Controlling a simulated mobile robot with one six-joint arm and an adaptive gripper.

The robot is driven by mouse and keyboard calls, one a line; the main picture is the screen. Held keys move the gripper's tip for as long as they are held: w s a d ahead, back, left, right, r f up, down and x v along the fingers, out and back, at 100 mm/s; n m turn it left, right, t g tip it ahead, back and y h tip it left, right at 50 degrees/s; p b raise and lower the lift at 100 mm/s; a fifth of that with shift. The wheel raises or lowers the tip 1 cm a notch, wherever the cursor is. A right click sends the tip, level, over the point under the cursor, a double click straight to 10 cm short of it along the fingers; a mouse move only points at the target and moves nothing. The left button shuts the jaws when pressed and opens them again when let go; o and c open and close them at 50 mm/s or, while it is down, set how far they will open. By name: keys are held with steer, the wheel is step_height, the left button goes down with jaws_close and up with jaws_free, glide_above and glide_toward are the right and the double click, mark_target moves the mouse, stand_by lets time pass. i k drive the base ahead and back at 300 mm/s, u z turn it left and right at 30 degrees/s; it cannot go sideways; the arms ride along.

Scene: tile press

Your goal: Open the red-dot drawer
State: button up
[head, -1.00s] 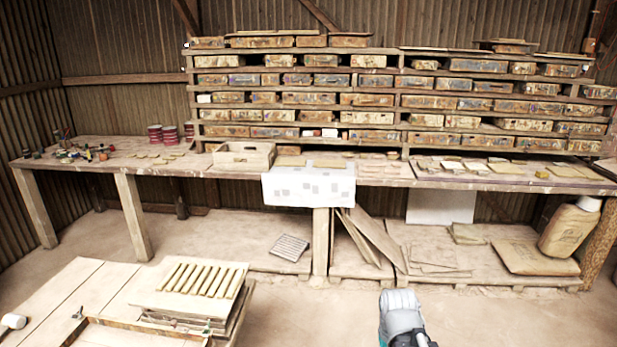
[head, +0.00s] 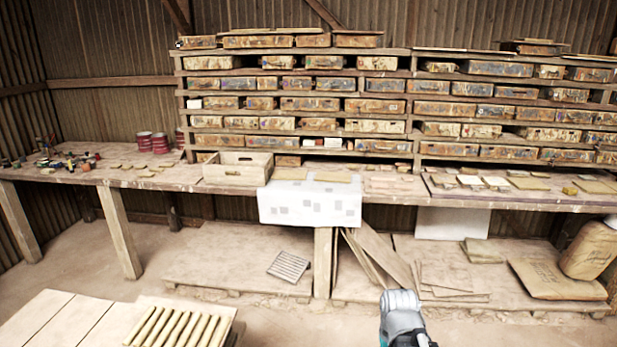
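Many small drawers sit in a wide wooden rack (head: 409,128) on the back of the long workbench. Their fronts are worn and stained, and no red dot can be made out at this distance. My gripper (head: 399,305) shows at the bottom, right of centre, well short of the bench and the rack. Its fingers cannot be made out, so whether it is open or shut does not show.
The long workbench (head: 225,187) crosses the view, with a wooden crate (head: 238,172), a white cloth (head: 310,204) and red tins (head: 143,141) on it. Leaning boards (head: 375,257) and sacks (head: 590,250) are below. A low table (head: 60,325) stands front left. Bare floor lies between.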

mark_target(253, 141)
steer(key=z, duration=0.05)
steer(key=i, duration=3.55)
steer(key=u, duration=0.05)
